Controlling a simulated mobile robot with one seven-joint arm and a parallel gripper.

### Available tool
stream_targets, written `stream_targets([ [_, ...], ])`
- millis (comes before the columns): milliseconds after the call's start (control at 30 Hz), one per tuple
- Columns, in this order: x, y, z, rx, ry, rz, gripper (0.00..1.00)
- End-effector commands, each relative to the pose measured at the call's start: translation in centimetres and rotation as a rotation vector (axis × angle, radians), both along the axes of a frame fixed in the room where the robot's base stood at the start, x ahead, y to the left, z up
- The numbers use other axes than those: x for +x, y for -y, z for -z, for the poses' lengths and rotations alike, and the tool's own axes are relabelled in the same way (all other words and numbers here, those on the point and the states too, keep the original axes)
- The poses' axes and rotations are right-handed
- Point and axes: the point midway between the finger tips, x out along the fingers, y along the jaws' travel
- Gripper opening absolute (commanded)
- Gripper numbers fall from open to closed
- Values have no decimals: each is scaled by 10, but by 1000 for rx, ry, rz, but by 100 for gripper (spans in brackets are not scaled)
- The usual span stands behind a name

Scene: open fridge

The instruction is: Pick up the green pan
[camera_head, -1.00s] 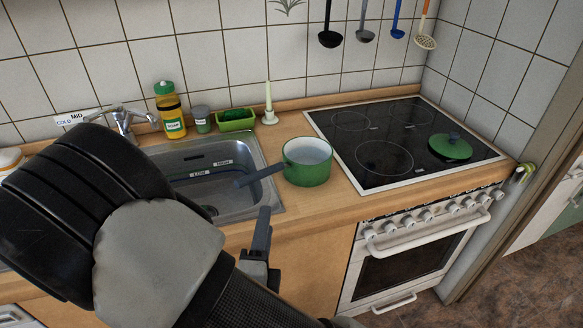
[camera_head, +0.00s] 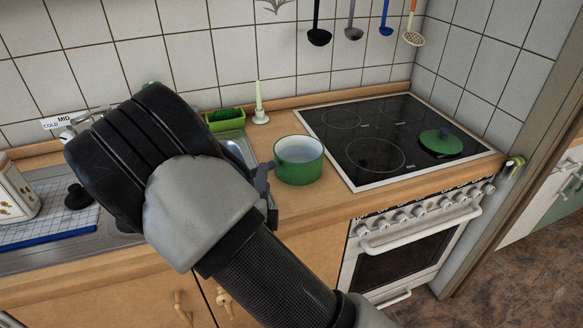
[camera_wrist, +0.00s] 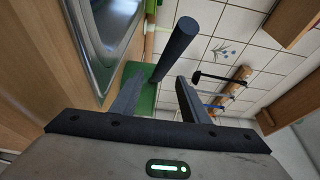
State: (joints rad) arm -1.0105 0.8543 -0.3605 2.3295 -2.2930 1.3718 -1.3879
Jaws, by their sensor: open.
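The green pan (camera_head: 299,170), with a pale inside, stands upright on the wooden counter between the sink and the stove. In the head view, my arm hides most of its handle. My gripper (camera_head: 264,185) is at the pan's left side. In the wrist view, the dark handle (camera_wrist: 176,48) runs between the two spread fingers of my gripper (camera_wrist: 161,78), with part of the green pan (camera_wrist: 146,98) behind it. The gripper is open and not closed on the handle. I cannot tell if a finger touches it.
The black stove top (camera_head: 385,140), with a green lid (camera_head: 440,144) on it, is right of the pan. A candle (camera_head: 259,100) and a green tray (camera_head: 226,118) stand behind. The sink (camera_wrist: 108,30) is beside the handle. Ladles (camera_head: 353,32) hang on the wall.

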Motion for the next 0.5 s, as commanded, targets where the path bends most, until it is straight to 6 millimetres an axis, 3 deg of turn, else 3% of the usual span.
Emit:
stream_targets([
  [200, 29, 3, 0, 2, 2, 2, 41],
  [467, 32, 3, 0, 0, 0, 0, 41],
  [500, 32, 3, 0, 0, 1, 0, 36],
])
